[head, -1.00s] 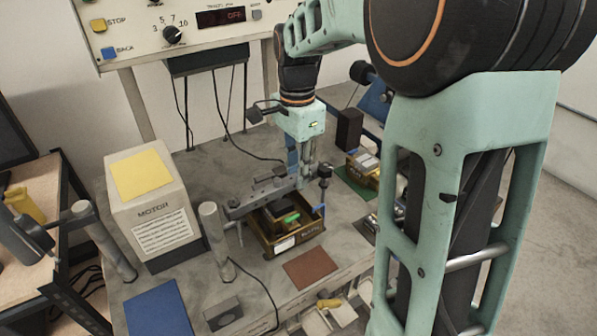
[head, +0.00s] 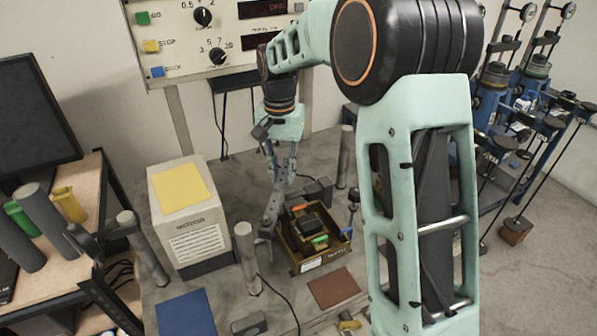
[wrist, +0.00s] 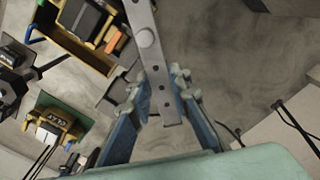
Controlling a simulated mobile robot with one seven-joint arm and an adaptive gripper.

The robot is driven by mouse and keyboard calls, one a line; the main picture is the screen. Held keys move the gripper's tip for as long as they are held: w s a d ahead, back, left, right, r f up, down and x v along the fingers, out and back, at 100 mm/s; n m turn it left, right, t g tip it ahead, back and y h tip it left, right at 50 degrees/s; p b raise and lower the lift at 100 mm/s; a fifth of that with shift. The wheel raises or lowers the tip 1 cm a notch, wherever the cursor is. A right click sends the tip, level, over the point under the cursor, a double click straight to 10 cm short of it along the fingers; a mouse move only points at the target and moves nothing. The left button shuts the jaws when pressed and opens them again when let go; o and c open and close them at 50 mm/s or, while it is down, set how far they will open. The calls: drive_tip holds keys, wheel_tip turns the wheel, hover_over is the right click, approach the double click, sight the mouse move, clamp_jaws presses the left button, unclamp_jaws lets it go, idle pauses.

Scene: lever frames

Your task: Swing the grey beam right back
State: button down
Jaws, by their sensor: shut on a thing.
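The grey beam (head: 271,212) runs from beside the left edge of the brass-coloured box (head: 330,258) towards the back, clear of most of the box opening. In the wrist view the beam (wrist: 150,45) has a row of holes and a round boss, and its end lies between my fingers. My gripper (head: 278,184) is shut on the beam near its far end; its fingers also show in the wrist view (wrist: 163,93). The box holds a black block (head: 309,224) and a green piece (head: 320,239). The beam's pivot is hard to make out.
Another post (head: 345,160) stands at the back right. A blue mat (head: 186,314) and a brown mat (head: 334,287) lie at the front.

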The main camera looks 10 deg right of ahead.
drive_tip(key=shift+w+a+n+p, duration=0.2)
drive_tip(key=shift+a+n+p, duration=0.1)
drive_tip(key=shift+a+n, duration=0.95)
drive_tip(key=shift+w+a+n+p, duration=0.25)
drive_tip(key=shift+a+n, duration=0.6)
drive_tip(key=shift+a, duration=0.7)
drive_tip(key=c, duration=1.8)
unclamp_jaws()
drive_tip(key=shift+s, duration=0.1)
drive_tip(key=shift+o, duration=0.2)
wheel_tip(320, 180, up, 12)
